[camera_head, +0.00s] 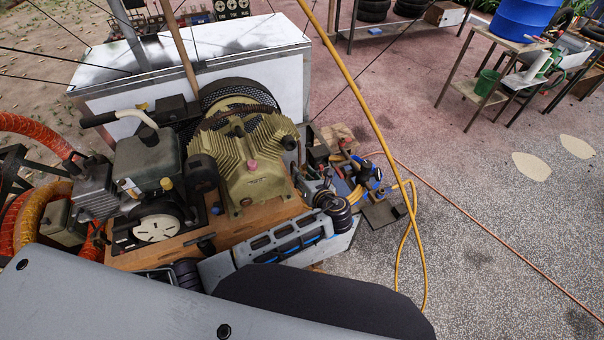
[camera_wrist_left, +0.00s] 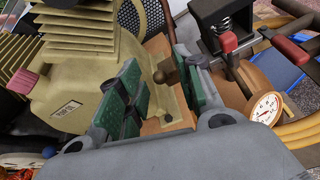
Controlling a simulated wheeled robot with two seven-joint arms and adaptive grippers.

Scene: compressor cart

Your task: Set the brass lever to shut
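In the head view my left gripper (camera_head: 311,181) is small, at the right side of the tan compressor block (camera_head: 246,165). The lever cannot be made out there. My right gripper is in neither view.
A red-handled fitting (camera_wrist_left: 228,42) and a round white gauge (camera_wrist_left: 265,108) stand close to the right finger. A yellow hose (camera_head: 411,235) runs down the floor right of the cart. A white chest (camera_head: 120,85) stands behind. Open floor (camera_head: 490,230) lies to the right.

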